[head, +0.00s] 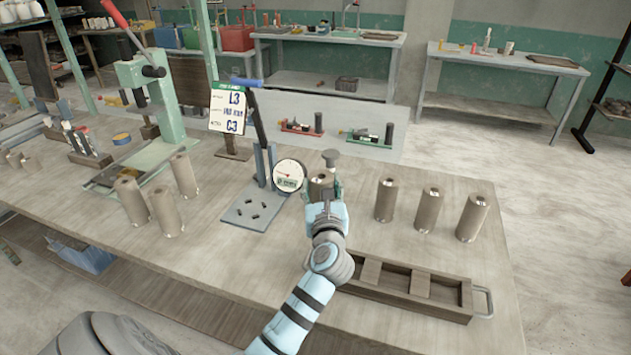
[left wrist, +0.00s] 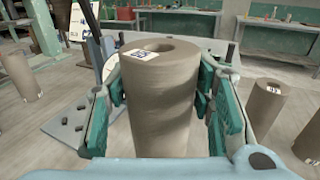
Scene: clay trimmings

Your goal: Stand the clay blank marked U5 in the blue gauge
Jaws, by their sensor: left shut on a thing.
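My left gripper (head: 323,190) is shut on a brown, hollow clay cylinder (head: 319,179). In the left wrist view the held clay blank (left wrist: 165,105) stands upright between the green finger pads. A small white label lies on its top rim; I cannot read its mark for sure. The blue-grey gauge (head: 240,215) stands just left of the gripper, with a round dial, a lever with a blue handle and a flat base plate with dark pegs. No blank stands on that plate. In the left wrist view the gauge plate (left wrist: 65,125) is left of the held blank. My right gripper is not in view.
Three clay cylinders (head: 428,210) stand right of the gripper, and three more (head: 165,210) left of the gauge. A brown compartment tray (head: 416,287) lies in front, right of my arm. A green press (head: 150,95) stands at the back left.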

